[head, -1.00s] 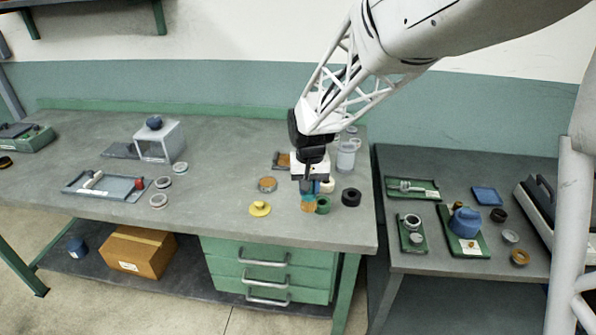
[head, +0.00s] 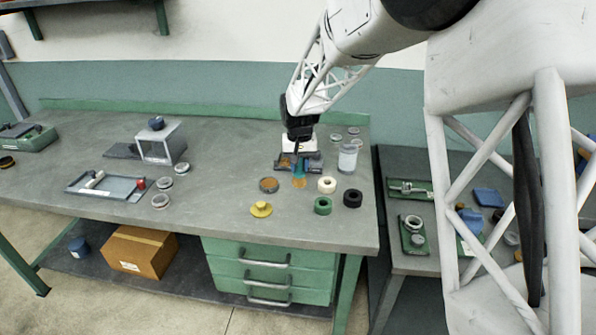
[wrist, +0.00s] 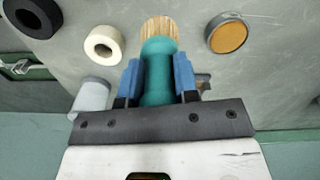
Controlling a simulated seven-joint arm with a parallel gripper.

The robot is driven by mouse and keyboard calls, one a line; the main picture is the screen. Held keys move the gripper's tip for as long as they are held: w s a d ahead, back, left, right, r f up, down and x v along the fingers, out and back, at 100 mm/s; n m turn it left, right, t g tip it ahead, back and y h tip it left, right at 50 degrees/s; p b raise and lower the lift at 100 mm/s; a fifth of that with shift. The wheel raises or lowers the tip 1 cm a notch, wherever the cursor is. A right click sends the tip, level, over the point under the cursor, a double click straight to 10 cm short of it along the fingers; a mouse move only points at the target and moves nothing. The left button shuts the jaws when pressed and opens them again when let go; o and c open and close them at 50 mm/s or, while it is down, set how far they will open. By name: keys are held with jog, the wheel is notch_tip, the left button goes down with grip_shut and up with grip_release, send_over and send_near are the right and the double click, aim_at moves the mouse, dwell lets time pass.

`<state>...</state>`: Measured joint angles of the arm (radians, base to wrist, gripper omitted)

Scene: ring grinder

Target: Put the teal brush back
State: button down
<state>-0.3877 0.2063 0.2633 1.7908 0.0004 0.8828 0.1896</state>
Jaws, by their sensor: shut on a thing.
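My gripper (head: 299,160) is shut on the teal brush (wrist: 157,84), with one blue finger on each side of its handle. The brush's tan bristles (wrist: 158,28) point away from my gripper in the wrist view. In the head view the bristles (head: 299,183) point down over the bench, behind the loose rings; whether they touch the bench I cannot tell. A small dark holder (head: 283,162) with an orange-brown part lies just behind and left of the brush, partly hidden by my gripper.
An orange-faced disc (head: 269,185) lies left of the brush. A cream ring (head: 327,185), green ring (head: 322,205) and black ring (head: 353,199) lie to the right. A yellow knobbed piece (head: 261,209) lies in front.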

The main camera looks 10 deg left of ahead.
aim_at(298, 170)
jog(key=shift+w+a, duration=0.35)
jog(key=shift+w, duration=0.5)
jog(key=shift+f, duration=0.2)
jog(key=shift+f, duration=1.65)
jog(key=shift+f, duration=0.15)
jog(key=c, duration=0.9)
grip_release()
jog(key=shift+o, duration=0.2)
notch_tip(298, 170, up, 12)
jog(key=shift+r, duration=0.2)
